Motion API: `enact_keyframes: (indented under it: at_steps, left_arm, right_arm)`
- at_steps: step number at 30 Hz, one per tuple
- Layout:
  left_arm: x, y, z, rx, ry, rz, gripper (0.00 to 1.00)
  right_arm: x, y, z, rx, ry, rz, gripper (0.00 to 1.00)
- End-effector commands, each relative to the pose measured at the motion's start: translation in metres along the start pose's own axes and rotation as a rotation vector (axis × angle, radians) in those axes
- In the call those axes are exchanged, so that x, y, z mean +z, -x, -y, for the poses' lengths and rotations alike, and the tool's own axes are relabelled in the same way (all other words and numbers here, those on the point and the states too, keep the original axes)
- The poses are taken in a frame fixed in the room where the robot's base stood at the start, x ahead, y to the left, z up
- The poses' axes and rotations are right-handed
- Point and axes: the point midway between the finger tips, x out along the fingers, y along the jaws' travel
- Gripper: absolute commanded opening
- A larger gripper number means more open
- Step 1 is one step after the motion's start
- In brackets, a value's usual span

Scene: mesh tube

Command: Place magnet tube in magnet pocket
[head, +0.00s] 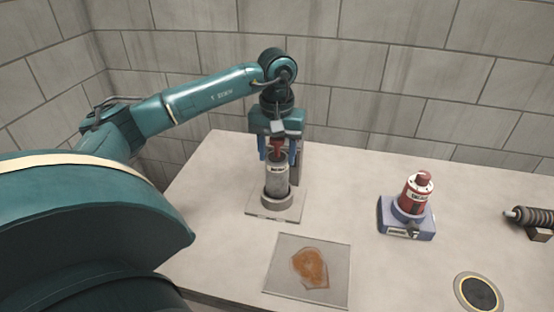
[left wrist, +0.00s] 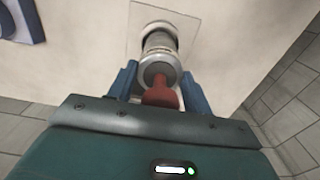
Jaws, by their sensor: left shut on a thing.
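A grey tube (head: 277,181) with a red top stands upright over a grey ring-shaped pocket (head: 275,201) on a square plate. I take it for the magnet tube; its label is too small to read. My left gripper (head: 277,152) points down from above and is shut on the red top. In the left wrist view, the red top (left wrist: 160,94) sits between the fingers and the tube (left wrist: 159,63) extends away from me. The tube's lower end is hidden by the ring, so I cannot tell how deep it sits. My right gripper is out of view.
A red tube (head: 417,192) stands in a blue holder (head: 407,231) at the right. A tray (head: 335,278) with a brown patch lies in front of the pocket. A dark coil (head: 531,216) and a round yellow-rimmed disc (head: 478,292) are far right. A block wall stands behind the table.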

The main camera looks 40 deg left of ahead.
Motion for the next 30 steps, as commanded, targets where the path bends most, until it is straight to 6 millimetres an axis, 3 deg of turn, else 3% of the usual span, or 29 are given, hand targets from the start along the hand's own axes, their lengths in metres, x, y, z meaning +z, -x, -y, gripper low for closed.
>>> enact_keyframes:
  at_steps: [4, 15, 16, 24, 30]
  left_arm:
    - [0.000, -0.021, 0.001, -0.002, 0.001, 0.002, 0.04]
    - [0.000, -0.028, 0.000, 0.000, 0.000, -0.001, 0.04]
    - [0.000, -0.028, 0.000, -0.001, 0.000, 0.000, 0.51]
    - [0.000, -0.027, 0.000, -0.001, 0.000, 0.001, 0.72]
    - [0.000, -0.026, 0.000, -0.001, 0.000, 0.001, 0.72]
  right_arm:
    - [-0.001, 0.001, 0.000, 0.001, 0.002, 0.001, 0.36]
    - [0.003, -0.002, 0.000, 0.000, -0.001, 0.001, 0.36]
    - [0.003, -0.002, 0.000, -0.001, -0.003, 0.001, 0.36]
    - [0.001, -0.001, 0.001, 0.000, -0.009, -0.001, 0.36]
    - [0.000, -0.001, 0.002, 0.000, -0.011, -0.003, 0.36]
